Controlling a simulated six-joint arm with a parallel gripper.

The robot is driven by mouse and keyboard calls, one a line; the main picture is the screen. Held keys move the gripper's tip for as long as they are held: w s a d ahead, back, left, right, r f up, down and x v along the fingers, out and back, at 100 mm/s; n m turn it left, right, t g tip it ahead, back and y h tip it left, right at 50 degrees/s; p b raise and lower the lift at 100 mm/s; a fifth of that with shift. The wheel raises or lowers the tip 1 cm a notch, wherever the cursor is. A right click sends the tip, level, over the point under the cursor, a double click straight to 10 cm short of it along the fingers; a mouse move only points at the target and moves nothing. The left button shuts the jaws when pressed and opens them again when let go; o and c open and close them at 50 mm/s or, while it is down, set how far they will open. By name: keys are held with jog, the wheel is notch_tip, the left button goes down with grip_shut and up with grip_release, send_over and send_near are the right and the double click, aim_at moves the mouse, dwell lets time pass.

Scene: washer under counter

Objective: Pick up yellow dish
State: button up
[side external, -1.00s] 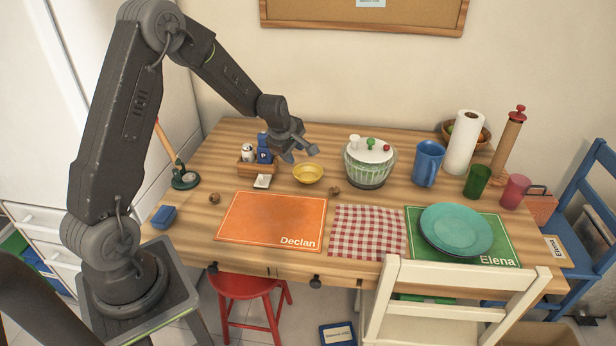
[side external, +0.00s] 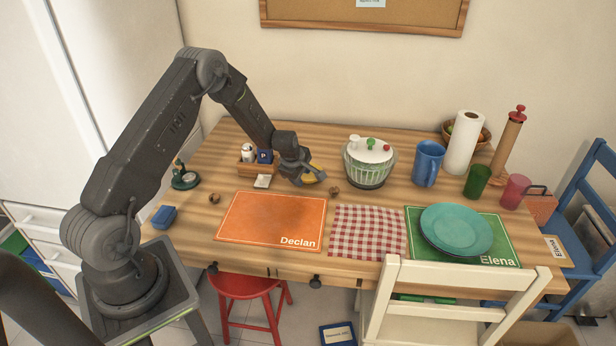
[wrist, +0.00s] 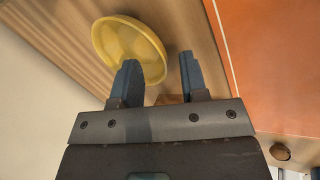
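In the wrist view the yellow dish (wrist: 128,40) lies at the upper left. My gripper (wrist: 159,68) is open, with its two fingers apart. Its left finger overlaps the dish's rim in that view, and its right finger is to the right of the dish. I cannot tell whether a finger touches the dish. Nothing is held.
The orange Declan placemat (side external: 262,222) lies in front of the dish. A salad spinner (side external: 368,166) stands to the right.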

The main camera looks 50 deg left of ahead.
jog(key=shift+x, duration=1.15)
grip_shut()
